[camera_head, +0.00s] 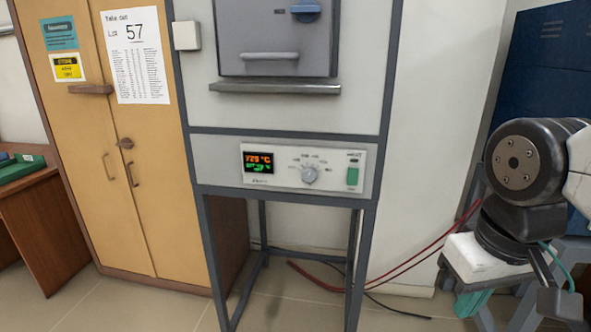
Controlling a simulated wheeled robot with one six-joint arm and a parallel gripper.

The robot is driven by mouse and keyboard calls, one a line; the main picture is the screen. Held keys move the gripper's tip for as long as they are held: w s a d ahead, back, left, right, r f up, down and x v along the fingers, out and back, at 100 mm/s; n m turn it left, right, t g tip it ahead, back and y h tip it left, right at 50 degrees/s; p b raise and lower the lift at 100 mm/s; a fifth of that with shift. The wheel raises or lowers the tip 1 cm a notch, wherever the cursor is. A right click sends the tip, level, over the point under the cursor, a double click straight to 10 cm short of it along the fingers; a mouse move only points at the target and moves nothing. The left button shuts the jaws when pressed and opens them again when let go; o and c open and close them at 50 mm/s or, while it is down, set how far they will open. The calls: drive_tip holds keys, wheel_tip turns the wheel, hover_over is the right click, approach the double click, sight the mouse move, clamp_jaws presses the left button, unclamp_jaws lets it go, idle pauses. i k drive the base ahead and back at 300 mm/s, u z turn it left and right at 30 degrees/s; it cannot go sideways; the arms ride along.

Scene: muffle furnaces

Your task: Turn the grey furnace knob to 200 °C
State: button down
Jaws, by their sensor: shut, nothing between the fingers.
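The grey furnace knob (310,175) sits on the white control panel (280,179) below the furnace chamber. Small scale marks ring the knob; its pointer setting is too small to read. A display (258,162) left of the knob shows orange digits above green ones, too blurred to read surely. A green switch (352,176) is on the panel's right. My gripper (556,300) is at the lower right edge, partly cut off. It is shut and empty, well to the right of the knob and apart from it.
The furnace door (275,35) is closed, with a handle and a ledge (275,88) below it. A grey stand (362,260) carries the furnace. A yellow cabinet (150,215) stands left. Red and black cables (400,262) lie by the wall. The floor in front is clear.

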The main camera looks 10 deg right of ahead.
sight(308, 175)
drive_tip(key=k, duration=0.5)
drive_tip(key=u, duration=2.2)
drive_tip(key=i, duration=1.4)
drive_tip(key=z, duration=2.25)
